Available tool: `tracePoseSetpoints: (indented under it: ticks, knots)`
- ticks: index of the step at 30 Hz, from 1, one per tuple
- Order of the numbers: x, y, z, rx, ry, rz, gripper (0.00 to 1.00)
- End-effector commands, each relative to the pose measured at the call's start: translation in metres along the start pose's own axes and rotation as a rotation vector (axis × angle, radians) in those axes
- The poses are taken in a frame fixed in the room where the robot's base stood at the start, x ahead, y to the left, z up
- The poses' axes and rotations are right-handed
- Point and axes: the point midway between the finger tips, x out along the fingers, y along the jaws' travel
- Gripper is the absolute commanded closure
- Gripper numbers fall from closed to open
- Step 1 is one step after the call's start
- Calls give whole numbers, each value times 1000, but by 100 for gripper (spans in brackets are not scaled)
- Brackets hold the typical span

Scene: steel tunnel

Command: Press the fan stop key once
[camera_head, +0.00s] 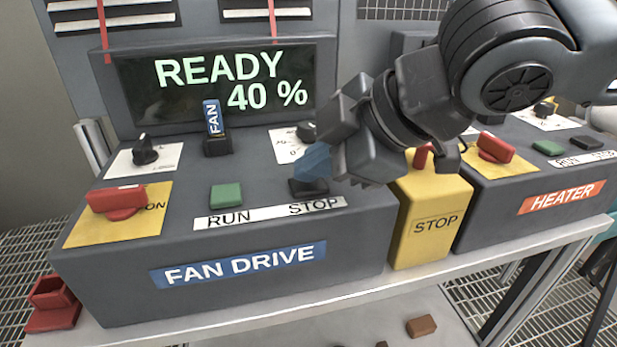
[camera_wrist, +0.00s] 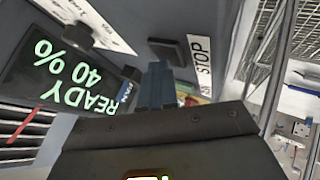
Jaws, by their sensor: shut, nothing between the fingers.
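The fan stop key is a black square key (camera_head: 308,188) above the word STOP on the FAN DRIVE console (camera_head: 130,285). In the wrist view the key (camera_wrist: 171,51) lies just beyond my fingertips, beside the STOP label (camera_wrist: 203,56). My gripper (camera_head: 310,163) is shut and empty, its blue fingers pointing down at the key from above. The fingertips (camera_wrist: 155,70) are close to the key; I cannot tell whether they touch it. The green RUN key (camera_head: 226,196) is left of it. The display (camera_head: 220,85) reads READY 40 %.
A red-handled switch on a yellow plate (camera_head: 117,200) and a black knob (camera_head: 145,150) are at the left. A yellow STOP box (camera_head: 432,225) stands right of the console, with the HEATER console (camera_head: 540,195) beyond. A blue FAN tag (camera_head: 213,118) stands below the display.

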Motion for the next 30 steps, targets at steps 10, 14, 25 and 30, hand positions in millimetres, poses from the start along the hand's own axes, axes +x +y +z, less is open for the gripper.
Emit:
tracePoseSetpoints:
  ticks: [10, 14, 25, 30]
  knots:
    - [-11, 8, -7, 2, 0, -1, 100]
    - [-13, 9, -9, 1, 0, 0, 100]
    - [-14, 10, -10, 0, 0, 0, 100]
    - [-23, 17, -16, 1, 0, 0, 100]
